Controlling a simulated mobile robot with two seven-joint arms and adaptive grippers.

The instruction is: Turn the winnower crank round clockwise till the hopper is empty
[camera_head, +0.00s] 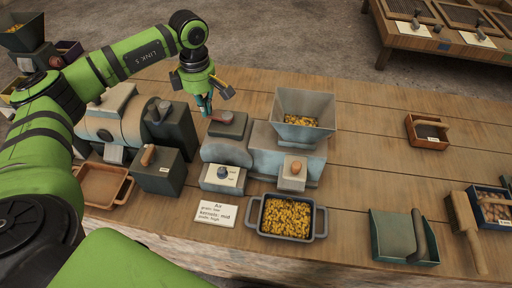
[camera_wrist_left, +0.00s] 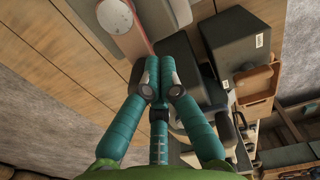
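The grey winnower (camera_head: 262,152) stands mid-table. Its square hopper (camera_head: 303,102) holds some yellow kernels (camera_head: 302,121) low inside. A reddish crank (camera_head: 226,118) lies on its left part; in the left wrist view a reddish strip (camera_wrist_left: 143,30) runs from a pale round disc (camera_wrist_left: 114,14) to my fingertips. My left gripper (camera_head: 206,110) is at the crank's left end. In the left wrist view its teal fingers (camera_wrist_left: 160,68) are drawn together; the crank's grip between them is hidden. A dark tray (camera_head: 318,222) full of kernels stands before the winnower. My right gripper is out of view.
Left of the winnower stands another grey machine (camera_head: 118,122) with dark boxes and a wooden-handled knob (camera_head: 148,156). A brown tray (camera_head: 100,184), a card (camera_head: 215,213), a green dustpan (camera_head: 390,236) and a brush box (camera_head: 427,140) lie around.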

